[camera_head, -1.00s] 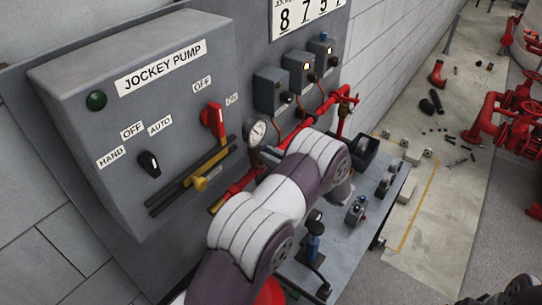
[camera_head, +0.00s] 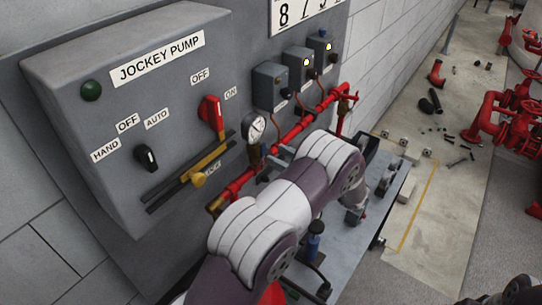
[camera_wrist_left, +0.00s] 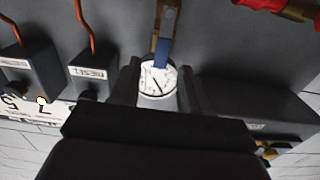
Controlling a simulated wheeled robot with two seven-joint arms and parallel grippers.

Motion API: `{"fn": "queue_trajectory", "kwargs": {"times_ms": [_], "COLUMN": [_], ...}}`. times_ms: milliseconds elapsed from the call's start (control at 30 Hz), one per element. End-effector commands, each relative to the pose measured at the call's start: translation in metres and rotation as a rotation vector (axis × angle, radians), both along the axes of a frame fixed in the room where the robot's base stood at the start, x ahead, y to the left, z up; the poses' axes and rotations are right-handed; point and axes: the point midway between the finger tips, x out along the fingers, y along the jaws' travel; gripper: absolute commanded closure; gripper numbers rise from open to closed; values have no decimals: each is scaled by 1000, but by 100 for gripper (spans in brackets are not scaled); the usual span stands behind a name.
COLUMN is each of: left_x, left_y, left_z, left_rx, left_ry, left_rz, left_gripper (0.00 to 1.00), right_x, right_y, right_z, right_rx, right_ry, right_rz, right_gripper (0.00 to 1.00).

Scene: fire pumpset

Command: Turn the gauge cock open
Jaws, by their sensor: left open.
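The round white pressure gauge (camera_head: 254,128) stands on the red pipe to the right of the jockey pump panel. A brass cock (camera_head: 255,156) sits just under it. In the head view my left forearm hides part of the pipe, and the gripper shows only in part.
The jockey pump panel (camera_head: 150,125) has a red handle (camera_head: 211,113) and a yellow-handled bar. Small grey boxes (camera_head: 270,86) with red conduits hang above the pipe. A grey table (camera_head: 345,270) with fittings lies below my arm. Red valves (camera_head: 515,110) stand far right.

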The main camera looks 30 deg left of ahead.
Motion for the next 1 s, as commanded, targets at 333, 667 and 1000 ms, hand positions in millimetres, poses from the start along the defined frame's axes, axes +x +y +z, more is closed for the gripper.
{"fn": "queue_trajectory", "kwargs": {"times_ms": [333,667,1000], "left_x": [-6,-8,17], "left_y": [-80,-88,-92], "left_z": [-4,0,-21], "left_rx": [0,0,-104], "left_ry": [-2,0,-65], "left_rz": [-1,1,-127], "left_gripper": [54,54,54], "right_x": [0,0,0], "right_y": [0,0,0], "right_z": [-41,-42,-42], "right_rx": [0,0,0], "right_ry": [1,0,0], "right_rz": [0,0,0], "right_gripper": [0,0,0]}}
